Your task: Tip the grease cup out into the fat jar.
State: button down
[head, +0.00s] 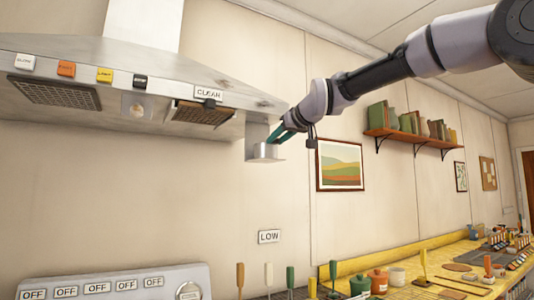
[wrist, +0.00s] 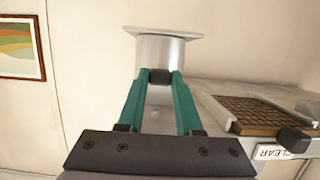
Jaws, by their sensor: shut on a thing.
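The grease cup (head: 263,152) is a small silvery metal cup at the right end of the range hood, with a wide flat rim or plate. My gripper (head: 278,136) reaches it from the right, with its teal fingers shut on it. In the wrist view the cup (wrist: 165,50) stands between the fingertips of my gripper (wrist: 160,78). I cannot tell whether the cup still touches the hood, and its inside is hidden. Lidded pots in green (head: 360,285) and orange-red (head: 378,281) stand on the counter at the lower right; I cannot tell which vessel is the fat jar.
A stove panel (head: 110,285) with OFF labels is below. A wall shelf (head: 412,140) and framed picture (head: 340,165) are right of the cup. The yellow counter (head: 400,262) is crowded.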

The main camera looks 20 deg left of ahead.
aim_at(278, 116)
jog(key=shift+r, duration=0.1)
jog(key=shift+r, duration=3.45)
